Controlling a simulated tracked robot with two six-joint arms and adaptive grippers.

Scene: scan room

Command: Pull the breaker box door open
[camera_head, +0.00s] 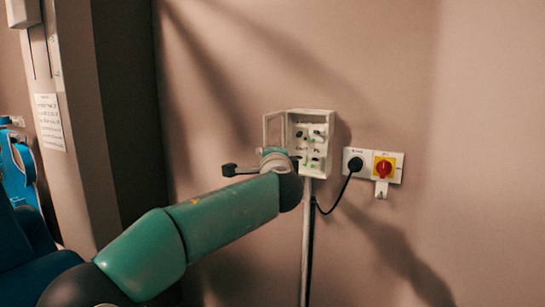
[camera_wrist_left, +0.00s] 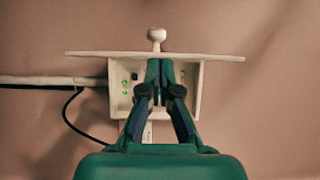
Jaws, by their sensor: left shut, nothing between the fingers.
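The breaker box (camera_head: 329,128) is a small pale box on the wall, with switches and green lights showing inside. Its door (camera_head: 265,128) stands open, swung out on the left side. In the left wrist view the door (camera_wrist_left: 95,54) is nearly edge-on, a thin strip across the box (camera_wrist_left: 196,95), with a round knob (camera_wrist_left: 156,35) on its far side. My left gripper (camera_wrist_left: 160,64) is shut and empty, in front of the box's open interior, its tips close to the door's inner side. Whether they touch, I cannot tell. In the head view my wrist hides the fingers.
A socket with a black plug (camera_head: 355,164) and cable, and a red-and-yellow rotary switch (camera_head: 384,168), sit right of the box. A pale conduit (camera_head: 306,245) runs down below it. A dark recess and a wall edge are at left. The wall at right is clear.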

